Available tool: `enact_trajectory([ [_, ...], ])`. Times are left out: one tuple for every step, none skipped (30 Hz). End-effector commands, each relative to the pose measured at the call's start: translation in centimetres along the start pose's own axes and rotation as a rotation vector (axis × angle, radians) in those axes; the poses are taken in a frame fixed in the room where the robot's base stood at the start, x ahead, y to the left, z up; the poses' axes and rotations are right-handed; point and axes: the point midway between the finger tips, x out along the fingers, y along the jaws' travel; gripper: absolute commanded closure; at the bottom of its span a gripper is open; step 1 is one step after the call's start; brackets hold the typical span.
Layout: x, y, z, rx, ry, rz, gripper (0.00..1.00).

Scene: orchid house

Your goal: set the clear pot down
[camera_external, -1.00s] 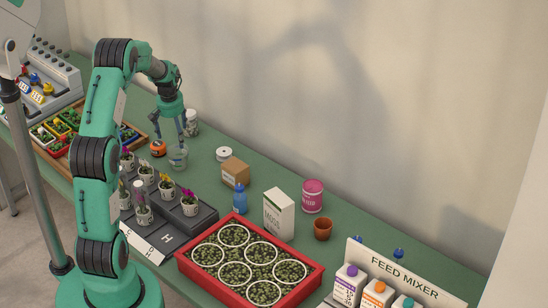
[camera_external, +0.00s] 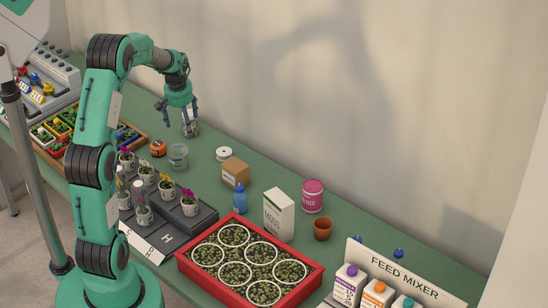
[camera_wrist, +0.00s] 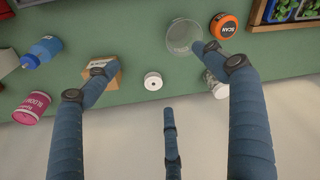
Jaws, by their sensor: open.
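The clear pot (camera_external: 178,157) stands upright on the green bench, apart from my gripper. It also shows in the wrist view (camera_wrist: 183,34) near the top, just beyond a fingertip. My gripper (camera_external: 178,118) is open and empty, raised above and behind the pot. In the wrist view its three blue fingers (camera_wrist: 158,78) are spread wide with nothing between them held.
An orange SCAN tin (camera_external: 158,148) stands beside the pot. A speckled jar (camera_external: 191,129) is partly hidden behind a finger. A white roll (camera_external: 223,153), a cardboard box (camera_external: 235,172) and potted orchids (camera_external: 166,187) stand nearby. The wall rises behind the bench.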

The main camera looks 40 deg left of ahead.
Motion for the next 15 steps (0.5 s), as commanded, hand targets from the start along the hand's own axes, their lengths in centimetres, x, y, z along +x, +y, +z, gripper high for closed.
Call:
enact_trajectory([
  [-2.1,1.2,0.8,0.022,0.014,0.005,0.16],
  [-3.2,1.9,1.4,0.034,0.02,0.008,0.16],
  [-4.7,2.7,2.2,0.05,0.028,0.012,0.16],
  [-5.8,3.3,2.8,0.062,0.034,0.015,0.16],
  [-6.8,3.8,3.5,0.073,0.039,0.018,0.16],
  [-8.2,4.6,4.4,0.089,0.047,0.022,0.16],
  [-9.2,5.1,5.2,0.102,0.052,0.025,0.16],
  [-10.1,5.6,5.9,0.113,0.058,0.028,0.16],
  [-11.4,6.3,6.8,0.13,0.067,0.032,0.16],
  [-12.4,6.8,7.7,0.142,0.073,0.036,0.16],
  [-13.3,7.2,8.4,0.154,0.078,0.039,0.16],
  [-14.5,7.8,9.5,0.17,0.086,0.043,0.16],
  [-15.4,8.2,10.3,0.182,0.092,0.047,0.16],
  [-16.2,8.5,11.2,0.194,0.098,0.05,0.16],
  [-17.2,9.0,12.4,0.21,0.105,0.054,0.16],
])
